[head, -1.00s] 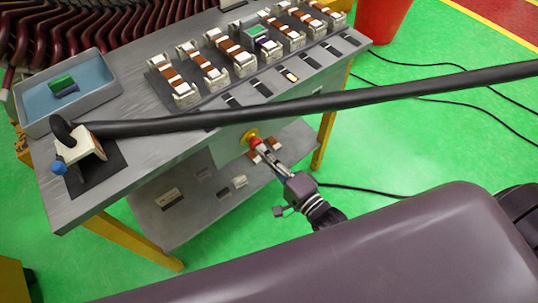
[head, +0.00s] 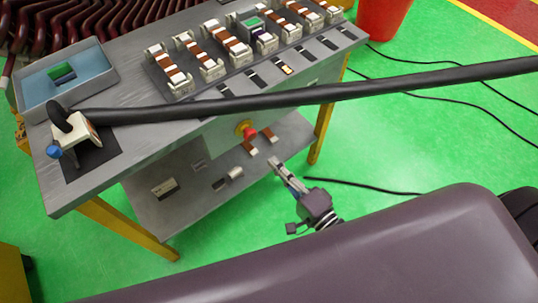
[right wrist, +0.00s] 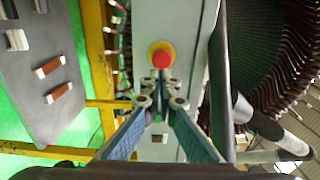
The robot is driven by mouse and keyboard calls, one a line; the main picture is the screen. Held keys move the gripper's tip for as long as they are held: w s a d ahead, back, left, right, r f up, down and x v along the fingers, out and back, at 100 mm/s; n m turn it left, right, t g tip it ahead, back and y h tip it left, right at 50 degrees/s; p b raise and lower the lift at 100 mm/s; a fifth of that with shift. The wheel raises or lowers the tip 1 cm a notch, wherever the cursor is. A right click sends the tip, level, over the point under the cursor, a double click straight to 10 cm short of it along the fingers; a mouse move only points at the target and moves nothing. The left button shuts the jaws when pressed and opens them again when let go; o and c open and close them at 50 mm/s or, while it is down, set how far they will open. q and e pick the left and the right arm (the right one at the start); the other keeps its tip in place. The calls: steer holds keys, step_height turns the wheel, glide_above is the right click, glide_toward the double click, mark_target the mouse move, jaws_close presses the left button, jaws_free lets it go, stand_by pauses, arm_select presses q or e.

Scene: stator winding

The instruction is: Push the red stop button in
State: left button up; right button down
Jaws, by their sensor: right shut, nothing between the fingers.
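The red stop button (head: 249,133) sits on a yellow ring on the front panel under the bench top. It also shows in the right wrist view (right wrist: 160,57), just beyond my fingertips. My right gripper (head: 275,164) is shut and empty, below and to the right of the button in the head view, with a visible gap between them. In the right wrist view the closed fingertips (right wrist: 160,86) appear just below the button. Whether the button is pressed in cannot be told. My left gripper is not in view.
The grey workbench (head: 130,77) carries several wound parts and a blue-lined tray (head: 95,75). A thick black bar (head: 330,93) crosses above the bench front. A lower shelf (head: 195,205) holds small parts. A red bin (head: 383,18) stands behind.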

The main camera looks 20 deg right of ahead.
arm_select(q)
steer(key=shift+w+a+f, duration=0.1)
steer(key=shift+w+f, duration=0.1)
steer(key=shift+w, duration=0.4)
arm_select(e)
steer(key=v, duration=0.5)
steer(key=shift+s+d, duration=0.1)
steer(key=shift+s, duration=0.1)
steer(key=s+d+f+n+g+h, duration=0.1)
steer(key=s+d+f+n+g, duration=0.15)
steer(key=f, duration=0.85)
steer(key=s+d+f+n+g+h, duration=0.2)
steer(key=s+f+n+g, duration=0.1)
steer(key=f, duration=0.7)
steer(key=s+d+f+n+g+h, duration=0.1)
steer(key=s+d+f+n+g, duration=0.15)
steer(key=f, duration=0.85)
steer(key=s+f+n+g+h, duration=0.1)
steer(key=s+f+n+g, duration=0.3)
steer(key=s+f, duration=0.3)
steer(key=s+d+f+n+g+h, duration=0.1)
steer(key=s+f+n+g, duration=0.3)
steer(key=s, duration=1)
step_height(320, 180, down, 4)
steer(key=shift+r, duration=0.2)
